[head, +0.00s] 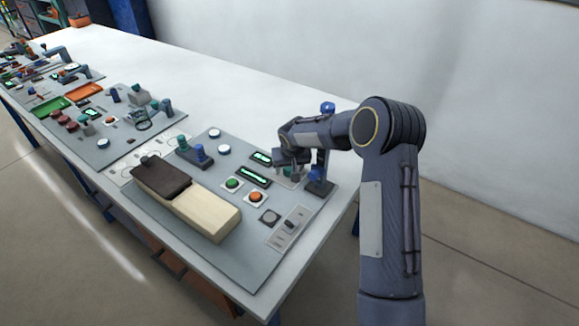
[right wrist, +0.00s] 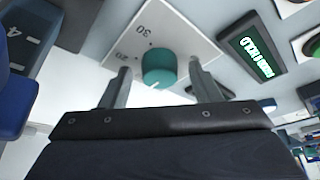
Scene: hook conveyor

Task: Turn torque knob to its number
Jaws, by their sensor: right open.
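The torque knob (right wrist: 158,70) is a teal-green round knob on a light plate (right wrist: 165,35) marked with numbers; 30 and what looks like 20 can be read in the right wrist view. My right gripper (right wrist: 160,82) is open, with one finger on each side of the knob and visible gaps between. In the head view my right gripper (head: 290,170) hangs over the right end of the near panel and largely hides the knob. A small display (right wrist: 256,57) with green text stands beside the knob plate; its text is hard to read. My left gripper is not in view.
The grey panel (head: 215,262) carries a green button (head: 233,184), an orange button (head: 256,197), a wooden block with a dark lid (head: 205,212) and a slide switch (head: 290,225). A blue-topped lever stands close to the gripper. The white table behind is clear.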

